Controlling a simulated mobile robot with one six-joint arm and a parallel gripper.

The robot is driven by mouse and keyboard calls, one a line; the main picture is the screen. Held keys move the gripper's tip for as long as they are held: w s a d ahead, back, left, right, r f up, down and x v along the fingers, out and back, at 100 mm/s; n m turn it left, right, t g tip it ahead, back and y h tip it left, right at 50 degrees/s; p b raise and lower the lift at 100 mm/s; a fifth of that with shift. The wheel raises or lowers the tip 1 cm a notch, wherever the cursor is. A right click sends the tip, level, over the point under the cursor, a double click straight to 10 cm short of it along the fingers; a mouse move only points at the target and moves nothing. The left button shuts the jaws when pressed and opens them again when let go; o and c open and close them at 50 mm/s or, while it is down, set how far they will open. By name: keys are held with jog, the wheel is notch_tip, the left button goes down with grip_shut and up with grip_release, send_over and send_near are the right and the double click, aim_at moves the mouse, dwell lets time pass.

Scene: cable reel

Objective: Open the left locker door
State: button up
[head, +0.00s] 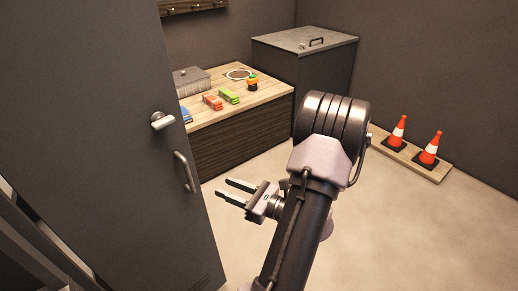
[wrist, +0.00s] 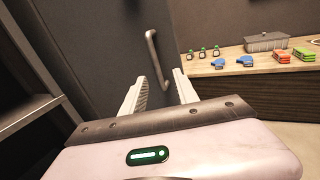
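The left locker door (head: 115,150) is a tall dark grey panel at the left of the head view. It stands swung out, with part of the locker's inside edge and shelving showing at the lower left. It carries a metal bar handle (head: 185,171) and a round lock knob (head: 160,121) above it. In the wrist view the bar handle (wrist: 157,62) is ahead of the fingers. My gripper (head: 225,189) is open and empty, to the right of the door and a little below the handle. It appears apart from the handle.
A dark chest (head: 310,70) stands in the corner. Two traffic cones (head: 429,150) stand on a board at the right. The floor between is clear.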

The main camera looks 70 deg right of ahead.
jog(key=s+p, duration=0.2)
jog(key=s, duration=0.9)
jog(key=shift+s+d+f, duration=0.2)
jog(key=shift+d+f, duration=0.1)
